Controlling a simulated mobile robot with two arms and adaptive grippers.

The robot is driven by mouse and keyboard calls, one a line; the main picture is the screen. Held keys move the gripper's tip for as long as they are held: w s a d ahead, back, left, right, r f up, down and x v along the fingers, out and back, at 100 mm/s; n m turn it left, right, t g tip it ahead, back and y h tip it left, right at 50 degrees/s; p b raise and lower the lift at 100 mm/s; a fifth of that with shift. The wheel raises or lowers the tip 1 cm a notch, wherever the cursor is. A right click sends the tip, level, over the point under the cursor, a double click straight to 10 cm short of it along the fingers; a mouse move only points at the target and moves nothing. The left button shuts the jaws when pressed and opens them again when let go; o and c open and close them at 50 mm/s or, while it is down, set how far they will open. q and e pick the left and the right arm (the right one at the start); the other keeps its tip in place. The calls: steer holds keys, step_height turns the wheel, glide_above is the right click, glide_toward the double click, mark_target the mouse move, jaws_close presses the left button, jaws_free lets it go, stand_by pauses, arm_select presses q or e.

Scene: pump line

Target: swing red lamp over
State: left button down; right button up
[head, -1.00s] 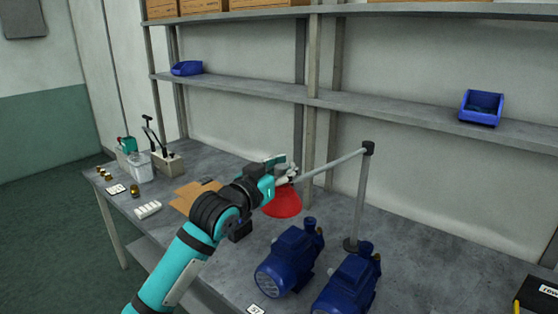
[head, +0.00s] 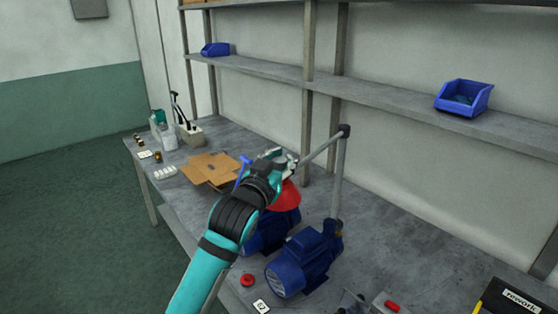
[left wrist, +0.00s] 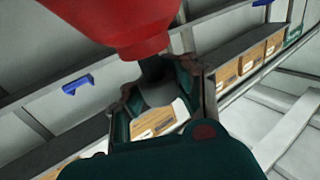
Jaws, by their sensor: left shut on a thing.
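The red lamp has a red cone shade (head: 287,196), a grey swing arm and an upright grey post (head: 338,180) on the workbench. My left gripper (head: 288,163) is at the top of the shade, at the arm's end, shut on the lamp. In the left wrist view the red shade (left wrist: 125,25) fills the top, with its dark neck by the fingers (left wrist: 160,90). In the head view the shade overlaps the top of the left blue pump (head: 268,232); I cannot tell the height between them. My right gripper is not in view.
A second blue pump (head: 302,262) stands near the post. A red button (head: 248,280) and a white tag (head: 261,306) lie at the front edge. Flattened cardboard (head: 210,168) lies to the left. A shelf (head: 390,98) with blue bins (head: 464,98) runs behind.

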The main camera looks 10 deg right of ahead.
arm_select(q)
steer(key=shift+w+a+f, duration=0.25)
steer(key=shift+a+f, duration=0.05)
steer(key=shift+f, duration=0.2)
steer(key=c, duration=1.5)
jaws_free()
steer(key=shift+s+a, duration=0.1)
steer(key=o, duration=0.4)
steer(key=shift+s+a+r, duration=0.2)
steer(key=shift+a+r, duration=0.15)
steer(key=shift+o, duration=0.8)
steer(key=shift+d, duration=0.3)
steer(key=v, duration=1.2)
